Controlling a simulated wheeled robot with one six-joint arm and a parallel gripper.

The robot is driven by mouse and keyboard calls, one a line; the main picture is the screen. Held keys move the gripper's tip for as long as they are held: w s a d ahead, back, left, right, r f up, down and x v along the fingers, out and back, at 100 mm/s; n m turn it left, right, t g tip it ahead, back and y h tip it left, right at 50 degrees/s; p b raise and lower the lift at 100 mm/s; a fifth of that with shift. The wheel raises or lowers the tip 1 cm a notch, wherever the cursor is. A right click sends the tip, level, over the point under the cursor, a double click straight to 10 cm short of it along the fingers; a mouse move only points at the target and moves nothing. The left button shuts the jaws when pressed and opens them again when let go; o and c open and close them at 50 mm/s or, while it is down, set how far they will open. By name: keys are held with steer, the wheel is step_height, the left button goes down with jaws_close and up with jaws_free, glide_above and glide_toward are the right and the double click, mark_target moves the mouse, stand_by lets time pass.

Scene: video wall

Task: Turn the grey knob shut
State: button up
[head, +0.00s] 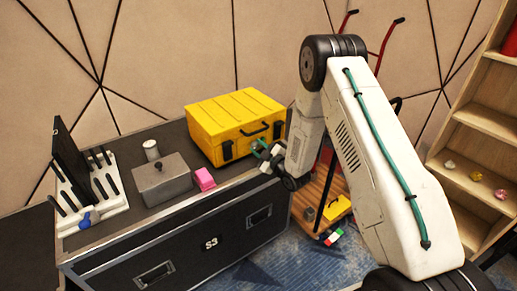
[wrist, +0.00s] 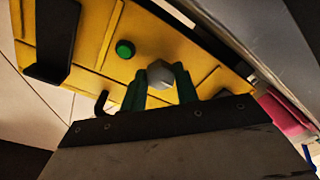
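The grey knob (wrist: 160,75) is a faceted piece on the face of the yellow case (wrist: 80,45). In the wrist view it lies between the two green fingers of my gripper (wrist: 160,88), with little or no gap on either side. I cannot tell whether the fingers press on it. The lower part of the knob is hidden by the gripper. In the head view my gripper (head: 264,150) is at the front of the yellow case (head: 235,108); the knob cannot be made out there.
A green button (wrist: 125,49) sits left of the knob. A pink block (head: 204,179), a grey box (head: 162,181), a can (head: 151,150) and a white rack (head: 92,212) share the black chest (head: 205,245). A trolley (head: 318,200) and shelves (head: 478,138) stand to the right.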

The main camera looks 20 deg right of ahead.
steer(key=shift+m, duration=0.3)
steer(key=shift+c, duration=0.2)
steer(key=m, duration=0.3)
steer(key=shift+m, duration=0.3)
steer(key=m, duration=0.4)
steer(key=shift+a+f+m, duration=0.1)
steer(key=shift+m, duration=0.2)
steer(key=m, duration=0.4)
steer(key=shift+m+t, duration=0.4)
steer(key=m, duration=0.4)
steer(key=shift+m+h, duration=0.3)
steer(key=shift+m, duration=0.1)
steer(key=o, duration=1)
steer(key=shift+c, duration=0.2)
